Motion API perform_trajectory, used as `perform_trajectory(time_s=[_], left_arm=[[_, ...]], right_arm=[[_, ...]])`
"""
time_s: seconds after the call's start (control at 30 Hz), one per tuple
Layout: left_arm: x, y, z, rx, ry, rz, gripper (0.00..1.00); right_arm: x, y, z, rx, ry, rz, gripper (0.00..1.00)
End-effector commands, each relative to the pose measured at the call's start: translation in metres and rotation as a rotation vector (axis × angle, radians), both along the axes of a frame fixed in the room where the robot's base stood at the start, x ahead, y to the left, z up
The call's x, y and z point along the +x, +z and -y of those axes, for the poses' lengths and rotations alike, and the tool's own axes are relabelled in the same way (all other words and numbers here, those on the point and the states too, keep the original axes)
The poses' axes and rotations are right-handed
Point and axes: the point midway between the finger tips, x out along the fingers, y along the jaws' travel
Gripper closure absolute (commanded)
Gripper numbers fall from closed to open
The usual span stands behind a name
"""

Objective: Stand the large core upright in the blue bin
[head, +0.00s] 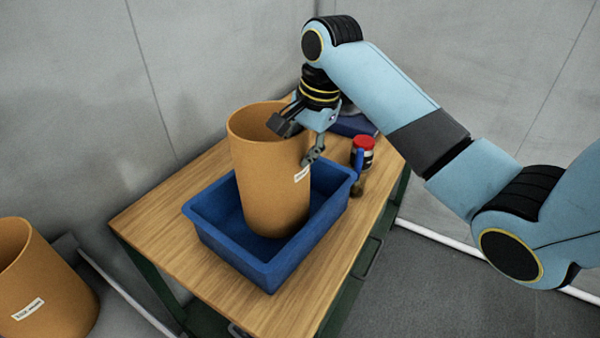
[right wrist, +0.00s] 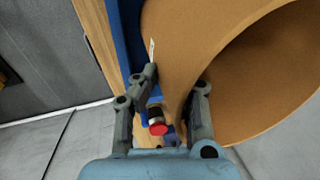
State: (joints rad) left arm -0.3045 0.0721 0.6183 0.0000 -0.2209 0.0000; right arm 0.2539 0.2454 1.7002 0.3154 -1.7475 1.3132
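The large core (head: 268,185), an orange-brown cardboard tube with a small white label, stands upright in the blue bin (head: 273,272) on the wooden table. Its lower end is inside the bin walls and its open top faces up. My right gripper (head: 299,141) is at the core's rim on the right side, one finger over the opening and the other outside near the label. In the right wrist view the fingers (right wrist: 176,80) are spread apart, with the core wall (right wrist: 184,50) between them. My left gripper is not in view.
A similar core (head: 45,280) stands at the lower left, beside the table. A red-lidded jar (head: 362,153) and a small blue item stand just right of the bin. A blue object (head: 352,124) lies behind. The table's front left (head: 160,230) is clear; grey walls stand behind.

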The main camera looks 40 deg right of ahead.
Motion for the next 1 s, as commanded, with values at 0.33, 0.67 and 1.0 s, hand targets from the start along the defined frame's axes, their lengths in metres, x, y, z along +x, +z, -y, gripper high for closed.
perform_trajectory(time_s=[0.33, 0.67, 1.0], left_arm=[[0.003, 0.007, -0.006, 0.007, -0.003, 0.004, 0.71], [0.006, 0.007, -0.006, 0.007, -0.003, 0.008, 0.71], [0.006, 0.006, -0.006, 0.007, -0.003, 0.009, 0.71]], right_arm=[[0.001, -0.038, 0.000, 0.001, 0.002, 0.003, 1.00], [0.000, -0.040, 0.000, 0.000, 0.001, 0.000, 0.77], [0.000, -0.038, 0.000, 0.000, 0.001, 0.001, 0.71]])
